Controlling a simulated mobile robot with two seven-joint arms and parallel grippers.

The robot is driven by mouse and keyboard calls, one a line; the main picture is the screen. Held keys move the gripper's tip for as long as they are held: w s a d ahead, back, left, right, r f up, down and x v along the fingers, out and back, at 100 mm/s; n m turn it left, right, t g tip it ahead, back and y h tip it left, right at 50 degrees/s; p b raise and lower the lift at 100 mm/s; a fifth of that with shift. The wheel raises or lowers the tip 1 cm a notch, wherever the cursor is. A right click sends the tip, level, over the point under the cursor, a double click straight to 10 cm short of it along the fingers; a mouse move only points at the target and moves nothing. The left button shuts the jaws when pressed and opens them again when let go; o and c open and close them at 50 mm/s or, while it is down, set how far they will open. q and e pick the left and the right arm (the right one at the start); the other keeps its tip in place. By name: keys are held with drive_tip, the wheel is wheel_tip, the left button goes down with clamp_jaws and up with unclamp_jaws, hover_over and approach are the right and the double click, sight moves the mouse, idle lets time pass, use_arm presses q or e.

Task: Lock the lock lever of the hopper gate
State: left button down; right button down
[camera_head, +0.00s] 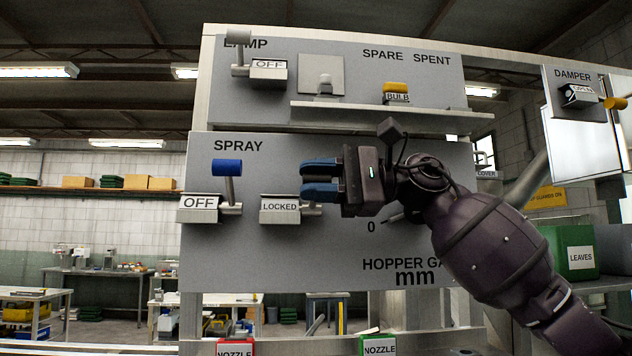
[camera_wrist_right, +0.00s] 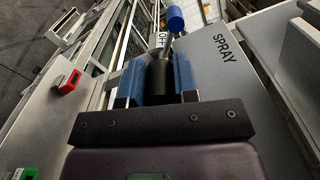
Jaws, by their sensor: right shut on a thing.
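The hopper gate's lock lever has a small plate reading LOCKED (camera_head: 280,206). Its pivot end (camera_head: 312,209) sticks out on the plate's right, and the rest is hidden by my right gripper in the head view. My right gripper (camera_head: 320,181) has blue fingers and sits just above that pivot, in front of the grey panel. In the right wrist view a black cylindrical grip (camera_wrist_right: 159,77) stands between the two blue fingers, and they are shut on it. My left gripper is in neither view.
The spray lever with a blue handle (camera_head: 227,167) stands left of the lock lever, its plate reading OFF (camera_head: 199,203). It also shows in the right wrist view (camera_wrist_right: 175,18). Above are the lamp lever (camera_head: 239,42) and a shelf (camera_head: 380,112) bearing a yellow-topped bulb (camera_head: 396,88).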

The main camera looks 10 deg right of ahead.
drive_tip(key=shift+w+r+m+p, duration=0.2)
drive_tip(key=shift+r+m+p, duration=0.05)
drive_tip(key=shift+r+m, duration=0.25)
drive_tip(key=shift+w+r+m+p, duration=0.25)
drive_tip(key=shift+r+m, duration=0.1)
drive_tip(key=shift+m, duration=0.25)
drive_tip(key=shift+r, duration=0.2)
drive_tip(key=shift+w, duration=0.15)
drive_tip(key=shift+d+r+p, duration=0.1)
drive_tip(key=shift+r+p, duration=0.05)
drive_tip(key=shift+p, duration=0.15)
drive_tip(key=c, duration=1.1)
unclamp_jaws()
drive_tip(key=shift+w, duration=0.1)
drive_tip(key=shift+o, duration=1.1)
drive_tip(key=shift+w, duration=0.1)
